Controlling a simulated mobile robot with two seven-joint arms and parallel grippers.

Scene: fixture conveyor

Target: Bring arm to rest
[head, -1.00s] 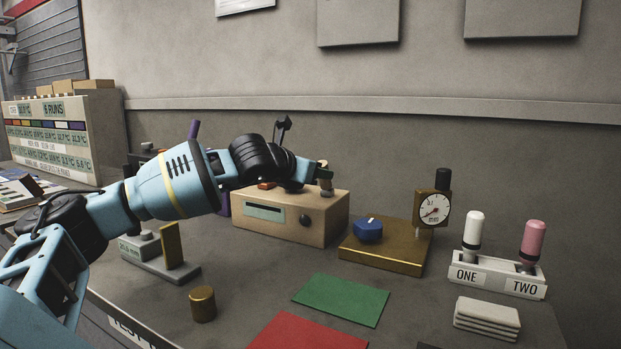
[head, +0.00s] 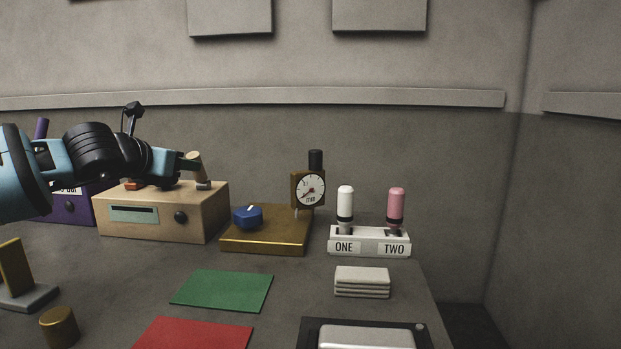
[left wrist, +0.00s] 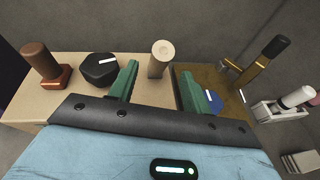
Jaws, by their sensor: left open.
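My left arm comes in from the left in the head view. Its left gripper (head: 180,164) is above the tan box (head: 197,218), close to a beige peg (head: 203,185) on the box's top right. In the left wrist view the two green fingers of the left gripper (left wrist: 160,88) are apart with nothing held between them. The beige peg (left wrist: 160,58) shows beyond the gap between them; I cannot tell whether a finger touches it. A black knob (left wrist: 99,70) and a brown peg (left wrist: 40,62) are left of the fingers. My right gripper is not in view.
Right of the tan box stand a brass plate (head: 262,242) with a blue knob (head: 248,216) and a dial gauge (head: 310,188), then a white holder (head: 370,243) with two handles. Green (head: 222,290) and red (head: 190,333) mats lie in front.

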